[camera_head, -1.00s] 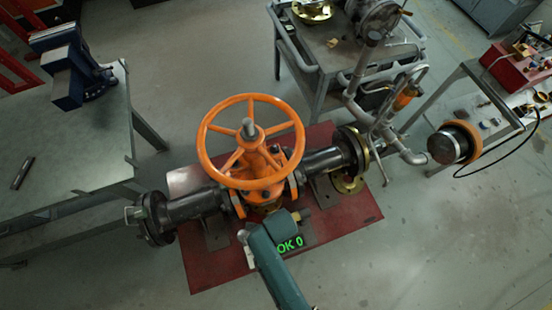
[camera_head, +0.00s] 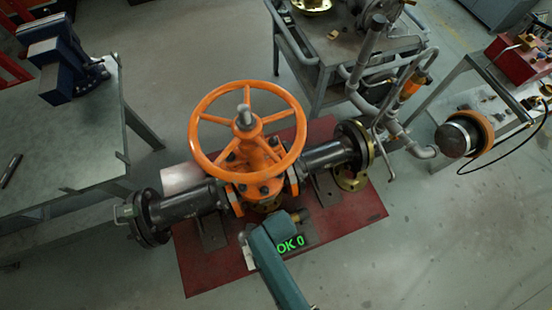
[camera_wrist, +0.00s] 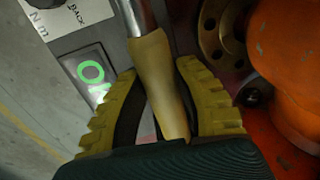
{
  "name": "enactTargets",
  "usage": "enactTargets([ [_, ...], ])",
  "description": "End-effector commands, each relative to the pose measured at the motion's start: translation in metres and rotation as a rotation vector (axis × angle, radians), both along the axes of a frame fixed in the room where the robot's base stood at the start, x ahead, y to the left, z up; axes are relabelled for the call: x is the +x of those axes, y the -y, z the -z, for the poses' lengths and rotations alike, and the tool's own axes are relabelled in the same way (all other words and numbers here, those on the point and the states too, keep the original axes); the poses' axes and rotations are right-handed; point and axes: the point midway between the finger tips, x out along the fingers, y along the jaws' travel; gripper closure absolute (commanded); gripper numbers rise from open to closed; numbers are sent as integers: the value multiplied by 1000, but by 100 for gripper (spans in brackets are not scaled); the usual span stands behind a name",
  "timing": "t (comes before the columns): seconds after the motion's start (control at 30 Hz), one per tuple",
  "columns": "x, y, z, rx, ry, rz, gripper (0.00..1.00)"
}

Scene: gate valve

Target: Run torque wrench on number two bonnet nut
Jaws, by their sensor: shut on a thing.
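The gate valve has an orange body and an orange handwheel (camera_head: 203,155) on a grey stem. Its bonnet flange (camera_head: 266,204) is partly hidden below the wheel. In the wrist view, my gripper (camera_wrist: 158,100), with yellow-and-black fingers, is shut on the tan handle of the wrench (camera_wrist: 153,60), whose metal shaft leaves the top of the frame. The wrench head and any nut it touches are out of sight. A dark bolt or nut (camera_wrist: 252,95) sits beside the orange body (camera_wrist: 290,50).
Black flanged pipes (camera_head: 190,207) run out both sides of the valve over a red base plate (camera_head: 345,211). A bench with a blue vise (camera_head: 62,62) stands left. A grey cart (camera_head: 325,55) and a side table (camera_head: 470,100) stand behind right. Open floor lies front right.

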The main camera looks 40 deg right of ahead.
Motion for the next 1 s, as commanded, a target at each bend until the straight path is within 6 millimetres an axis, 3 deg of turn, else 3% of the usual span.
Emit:
enactTargets([
  [0.37,3,1,1,-2,7,0,100],
  [0.4,3,0,1,-2,7,0,67],
  [0.53,2,0,2,-2,6,0,44],
  [0.83,-2,0,4,1,-3,0,44],
  [1.0,-4,-1,-20,0,2,0,44],
])
